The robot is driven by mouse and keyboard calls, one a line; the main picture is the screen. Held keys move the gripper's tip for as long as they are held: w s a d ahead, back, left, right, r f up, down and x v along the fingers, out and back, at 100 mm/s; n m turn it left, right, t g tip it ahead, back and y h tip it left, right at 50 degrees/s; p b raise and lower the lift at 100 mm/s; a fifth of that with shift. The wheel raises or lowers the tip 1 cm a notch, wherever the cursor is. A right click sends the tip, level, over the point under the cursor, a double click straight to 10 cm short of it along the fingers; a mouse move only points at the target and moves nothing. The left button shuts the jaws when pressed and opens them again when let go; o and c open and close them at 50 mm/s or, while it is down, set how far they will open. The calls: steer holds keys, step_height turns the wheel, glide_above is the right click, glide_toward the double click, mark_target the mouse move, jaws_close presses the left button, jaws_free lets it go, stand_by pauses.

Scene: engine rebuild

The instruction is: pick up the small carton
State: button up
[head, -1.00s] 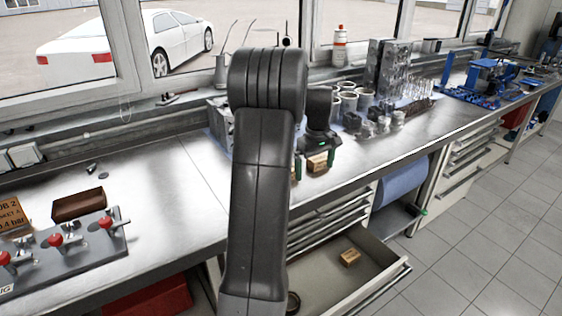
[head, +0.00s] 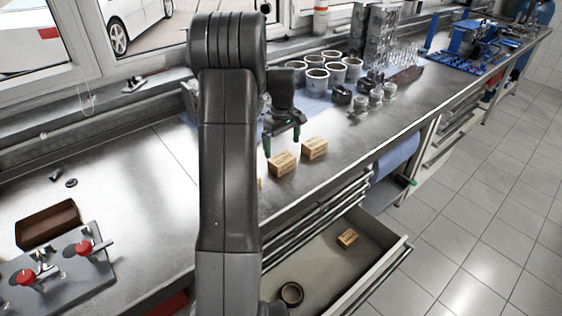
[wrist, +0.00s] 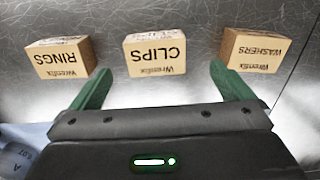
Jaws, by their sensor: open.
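Three small tan cartons stand in a row on the metal bench. The wrist view shows their labels upside down: the RINGS carton (wrist: 60,58) at left, the CLIPS carton (wrist: 155,55) in the middle and the WASHERS carton (wrist: 251,50) at right. In the head view, two cartons (head: 282,164) (head: 314,148) show clearly; a third is mostly hidden behind my arm. My gripper (head: 282,139) is open and empty beside the row. In the wrist view, the CLIPS carton lies ahead, between the lines of my green fingers (wrist: 160,72), apart from them.
Another small carton (head: 347,238) and a dark ring (head: 291,293) lie in the open drawer (head: 386,268) below. A brown tray (head: 48,222) and a red-knobbed fixture (head: 62,272) are at left.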

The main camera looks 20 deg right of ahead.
mark_target(282, 158)
step_height(282, 158, down, 3)
steer(key=shift+r, duration=0.1)
steer(key=shift+w+d+f+p, duration=0.15)
steer(key=shift+f+p, duration=0.25)
steer(key=shift+f, duration=0.45)
steer(key=shift+w+f+p, duration=0.2)
steer(key=shift+f+p, duration=0.15)
steer(key=shift+f, duration=0.55)
steer(key=shift+w+d+f+p, duration=0.15)
steer(key=shift+f+p, duration=0.25)
steer(key=shift+f, duration=0.45)
steer(key=shift+a, duration=0.1)
steer(key=c, duration=1.1)
